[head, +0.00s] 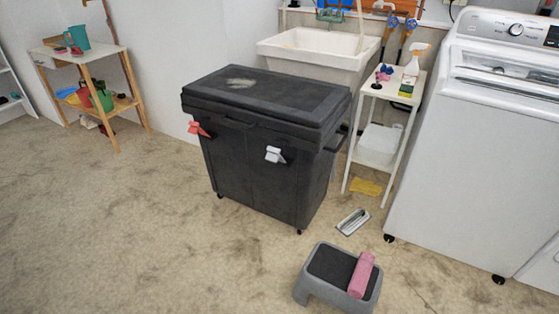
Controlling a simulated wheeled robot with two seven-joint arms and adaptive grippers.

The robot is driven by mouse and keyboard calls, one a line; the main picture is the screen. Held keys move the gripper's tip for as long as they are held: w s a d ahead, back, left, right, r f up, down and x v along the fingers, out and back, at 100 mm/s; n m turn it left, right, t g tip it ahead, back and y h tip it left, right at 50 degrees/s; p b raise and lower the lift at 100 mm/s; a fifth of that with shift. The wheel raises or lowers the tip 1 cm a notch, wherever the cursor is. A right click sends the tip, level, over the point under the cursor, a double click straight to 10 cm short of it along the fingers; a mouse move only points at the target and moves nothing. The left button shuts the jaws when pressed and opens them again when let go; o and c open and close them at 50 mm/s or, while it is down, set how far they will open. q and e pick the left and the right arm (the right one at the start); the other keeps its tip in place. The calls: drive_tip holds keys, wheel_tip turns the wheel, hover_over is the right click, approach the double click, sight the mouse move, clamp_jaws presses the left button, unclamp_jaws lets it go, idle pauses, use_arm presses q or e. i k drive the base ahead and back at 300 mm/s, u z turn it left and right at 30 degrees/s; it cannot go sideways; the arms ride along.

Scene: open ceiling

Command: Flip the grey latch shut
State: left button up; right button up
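A large black wheeled chest (250,150) with a closed-looking lid (275,88) stands in the middle of the head view. Two latches sit on its front below the lid: a red latch (198,129) at the left corner and a pale grey latch (275,154) to the right of centre. The grey latch seems to stick out from the front face; its exact angle is hard to tell at this size. Neither of my grippers shows in the head view, so their state and place are hidden.
A metal tool (353,222) and yellow cloth (366,187) lie on the floor. A white shelf (376,84) and washer (470,150) stand right. Floor at left is clear.

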sight(274, 155)
drive_tip(key=z, duration=0.55)
drive_tip(key=k, duration=0.65)
drive_tip(key=z, duration=0.15)
drive_tip(key=i, duration=1.1)
drive_tip(key=u, duration=0.8)
drive_tip(key=i, duration=1.35)
drive_tip(key=u, duration=0.1)
